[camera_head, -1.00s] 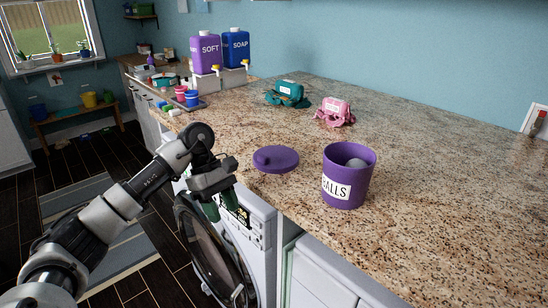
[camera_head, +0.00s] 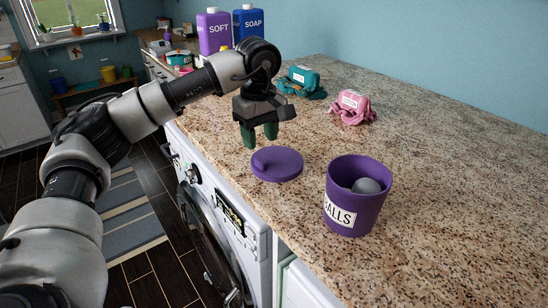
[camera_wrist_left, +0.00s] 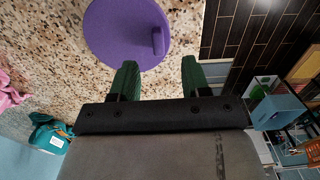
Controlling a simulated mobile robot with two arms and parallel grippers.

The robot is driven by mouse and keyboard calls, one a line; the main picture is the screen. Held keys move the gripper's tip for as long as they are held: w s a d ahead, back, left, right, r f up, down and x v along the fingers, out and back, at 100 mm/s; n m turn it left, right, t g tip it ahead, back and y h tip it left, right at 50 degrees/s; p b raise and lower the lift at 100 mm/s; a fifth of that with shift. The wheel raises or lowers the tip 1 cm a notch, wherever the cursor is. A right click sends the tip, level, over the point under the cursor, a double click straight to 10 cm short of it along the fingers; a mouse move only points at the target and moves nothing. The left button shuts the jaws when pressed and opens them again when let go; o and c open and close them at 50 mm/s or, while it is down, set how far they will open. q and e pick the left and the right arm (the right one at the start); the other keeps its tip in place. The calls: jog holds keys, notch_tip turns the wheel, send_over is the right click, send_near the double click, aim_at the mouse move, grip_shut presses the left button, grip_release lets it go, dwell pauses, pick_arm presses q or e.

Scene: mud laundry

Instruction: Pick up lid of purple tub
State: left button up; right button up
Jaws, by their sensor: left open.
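The purple lid (camera_head: 282,165) lies flat on the granite counter, with a small raised handle at its left side. It also shows in the left wrist view (camera_wrist_left: 118,35), its handle near the lid's right edge. The purple tub (camera_head: 350,212), labelled BALLS, stands open to the right of the lid with a grey ball (camera_head: 366,186) inside. My left gripper (camera_head: 260,143) hangs above the counter just behind the lid, fingers pointing down. It is open and empty; its green fingertips (camera_wrist_left: 158,68) are apart from the lid. My right gripper is not in view.
A teal bundle (camera_head: 300,82) and a pink bundle (camera_head: 352,107) sit farther back on the counter (camera_head: 460,190). The SOFT (camera_head: 214,34) and SOAP (camera_head: 248,24) containers stand at the far end. A washing machine (camera_head: 225,220) is below the front edge. The counter's right side is clear.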

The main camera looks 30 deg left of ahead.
aim_at(260, 159)
pick_arm(q)
jog(key=shift+w+f, duration=0.35)
jog(key=shift+f, duration=0.45)
jog(key=f, duration=0.1)
jog(key=f+p, duration=0.1)
jog(key=f, duration=0.1)
jog(key=f+p, duration=0.1)
jog(key=shift+a+f, duration=0.2)
jog(key=shift+a, duration=0.2)
jog(key=shift+s+f, duration=0.1)
jog(key=shift+f, duration=0.25)
jog(key=shift+c, duration=0.5)
jog(key=c, duration=0.7)
grip_shut()
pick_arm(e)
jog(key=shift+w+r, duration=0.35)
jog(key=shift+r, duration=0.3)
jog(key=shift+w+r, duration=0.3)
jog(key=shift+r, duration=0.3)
